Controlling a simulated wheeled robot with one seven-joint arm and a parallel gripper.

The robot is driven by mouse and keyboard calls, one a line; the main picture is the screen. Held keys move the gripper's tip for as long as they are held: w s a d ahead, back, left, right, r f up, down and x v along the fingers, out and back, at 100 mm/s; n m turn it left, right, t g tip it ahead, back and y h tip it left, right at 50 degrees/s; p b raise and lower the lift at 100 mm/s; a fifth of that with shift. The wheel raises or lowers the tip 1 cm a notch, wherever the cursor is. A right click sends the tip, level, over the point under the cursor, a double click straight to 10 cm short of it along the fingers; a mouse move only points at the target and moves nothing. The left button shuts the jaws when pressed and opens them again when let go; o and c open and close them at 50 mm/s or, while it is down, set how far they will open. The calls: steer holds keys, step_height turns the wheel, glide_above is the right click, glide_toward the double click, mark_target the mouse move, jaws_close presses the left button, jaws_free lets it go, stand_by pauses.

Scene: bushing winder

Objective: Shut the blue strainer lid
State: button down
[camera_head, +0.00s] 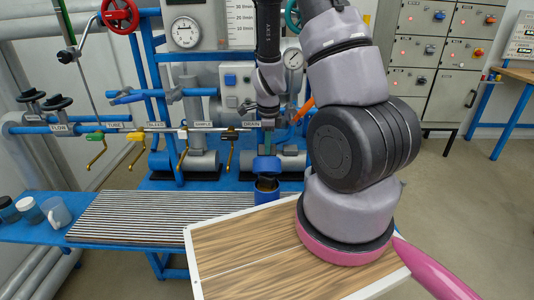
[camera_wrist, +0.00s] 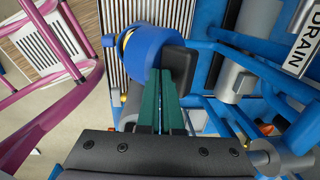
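The blue strainer lid (camera_head: 266,164) stands raised at the back of the strainer body (camera_head: 266,196), whose dark opening shows below it in the head view. In the wrist view a blue round part (camera_wrist: 152,46), apparently the lid, has a yellowish rim at its left and a black block (camera_wrist: 180,62) at its right. My gripper (camera_head: 268,139) points down just above the lid. Its green fingers (camera_wrist: 164,82) lie close together and end by the blue part and the block. Whether they touch is unclear, and nothing is visibly held between them.
A wooden-topped table (camera_head: 245,260) stands in front.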

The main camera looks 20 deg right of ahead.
mark_target(264, 163)
steer(key=shift+g, duration=0.6)
steer(key=s, duration=0.1)
steer(key=s+a+f, duration=0.1)
steer(key=s+a, duration=0.1)
steer(key=shift+s+a+f, duration=0.1)
steer(key=shift+f, duration=0.25)
steer(key=shift+w+r, duration=0.5)
steer(key=shift+r, duration=0.15)
steer(key=shift+d+r, duration=0.25)
steer(key=shift+r, duration=0.7)
steer(key=shift+d+r, duration=0.2)
steer(key=shift+r, duration=0.75)
steer(key=shift+s, duration=0.1)
